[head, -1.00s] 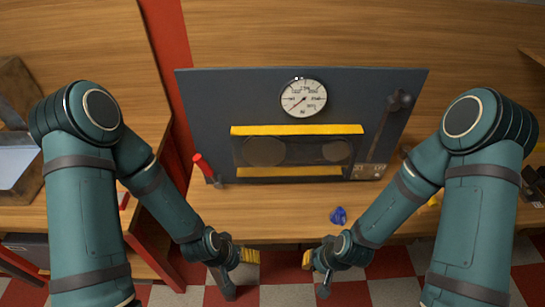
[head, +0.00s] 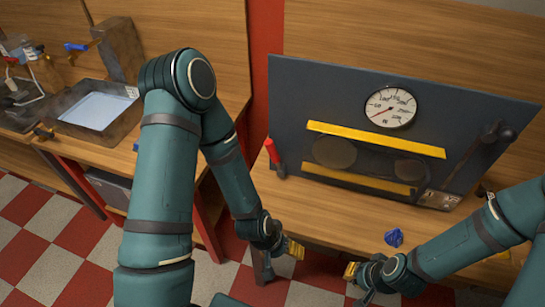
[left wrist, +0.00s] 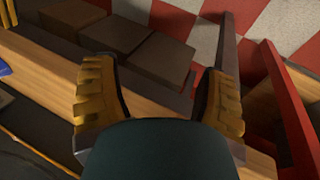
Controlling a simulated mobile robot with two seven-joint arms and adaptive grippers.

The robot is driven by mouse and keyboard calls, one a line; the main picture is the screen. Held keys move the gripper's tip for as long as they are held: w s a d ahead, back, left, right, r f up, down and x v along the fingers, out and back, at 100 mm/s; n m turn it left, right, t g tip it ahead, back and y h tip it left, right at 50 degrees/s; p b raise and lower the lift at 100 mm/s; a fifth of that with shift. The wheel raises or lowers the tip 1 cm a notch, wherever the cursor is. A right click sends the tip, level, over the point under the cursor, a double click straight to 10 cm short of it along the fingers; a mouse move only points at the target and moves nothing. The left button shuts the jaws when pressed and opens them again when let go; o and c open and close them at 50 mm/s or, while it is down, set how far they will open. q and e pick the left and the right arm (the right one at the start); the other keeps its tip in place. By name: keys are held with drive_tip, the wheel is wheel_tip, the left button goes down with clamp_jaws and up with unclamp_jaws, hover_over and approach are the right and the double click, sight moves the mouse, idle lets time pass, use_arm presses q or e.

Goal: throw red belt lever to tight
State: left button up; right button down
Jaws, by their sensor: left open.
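The red lever (head: 272,151) stands at the lower left edge of the dark upright panel (head: 300,95), its red grip leaning up and left from a dark base. My left gripper (head: 279,257) is open and empty at the bench's front edge, below and apart from the lever. In the left wrist view its two yellow ribbed fingers (left wrist: 158,100) are wide apart with nothing held; the lever is not seen there. My right gripper (head: 356,283) is at the front edge further right, fingers apart and apparently empty. The tight position's marking cannot be made out.
The panel carries a round gauge (head: 390,108), yellow guard strips (head: 376,139) around two dark discs, and a grey lever (head: 482,150) at right. A blue object (head: 394,237) lies on the bench. A grey tray (head: 98,108) stands on the left bench.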

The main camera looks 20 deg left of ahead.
idle(0.8)
use_arm(q)
drive_tip(key=c, duration=0.5)
drive_tip(key=shift+o, duration=0.2)
drive_tip(key=shift+a, duration=0.1)
